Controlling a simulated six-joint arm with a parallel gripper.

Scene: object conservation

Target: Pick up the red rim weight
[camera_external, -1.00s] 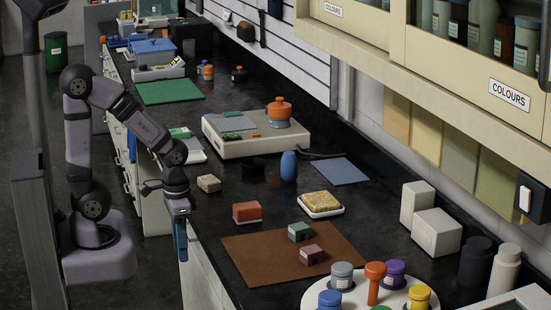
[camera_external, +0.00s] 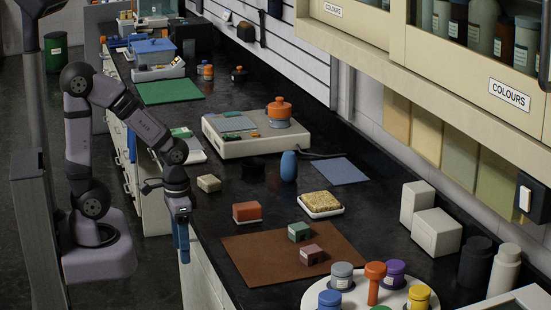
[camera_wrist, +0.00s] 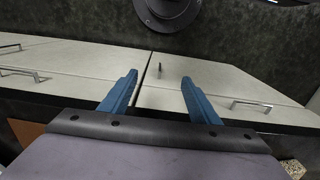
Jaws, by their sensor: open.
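A dull red block (camera_external: 312,254) lies on the brown mat (camera_external: 265,262) in the external view, beside a green block (camera_external: 299,231). A brighter orange-red block (camera_external: 246,211) on a pale base stands at the mat's far left corner. I cannot tell for sure which is the rim weight. My gripper (camera_external: 183,244) hangs at the bench's left edge, left of the mat and apart from all blocks. In the wrist view its two blue fingers (camera_wrist: 158,82) are spread with nothing between them. No red block can be made out there.
A beige block (camera_external: 209,183), a yellow sponge-like pad on a white dish (camera_external: 320,204) and a blue bottle (camera_external: 289,166) stand beyond the orange-red block. A round white tray (camera_external: 350,298) with capped jars is in front. Drawer fronts (camera_wrist: 80,62) fill the wrist view.

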